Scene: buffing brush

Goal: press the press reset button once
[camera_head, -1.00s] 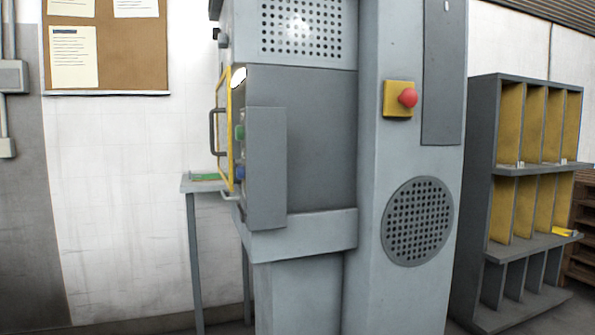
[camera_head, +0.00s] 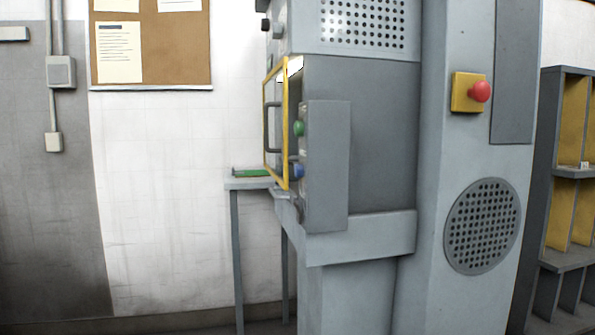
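A large grey press machine (camera_head: 385,140) fills the middle and right of the head view. On its narrow left-facing panel sit a green button (camera_head: 298,128) and, below it, a blue button (camera_head: 298,170), both seen from the side. No labels are readable, so I cannot tell from lettering which is the reset. A yellow-framed guard door (camera_head: 286,125) with a dark handle stands just left of the buttons. A red mushroom button (camera_head: 480,91) on a yellow plate is on the machine's column. My gripper is not in view.
A small grey side table (camera_head: 250,184) with a green item (camera_head: 250,173) stands left of the machine. A grey and yellow shelf rack (camera_head: 555,170) is at the right edge. A cork board (camera_head: 150,50) hangs on the wall. The area at left looks clear.

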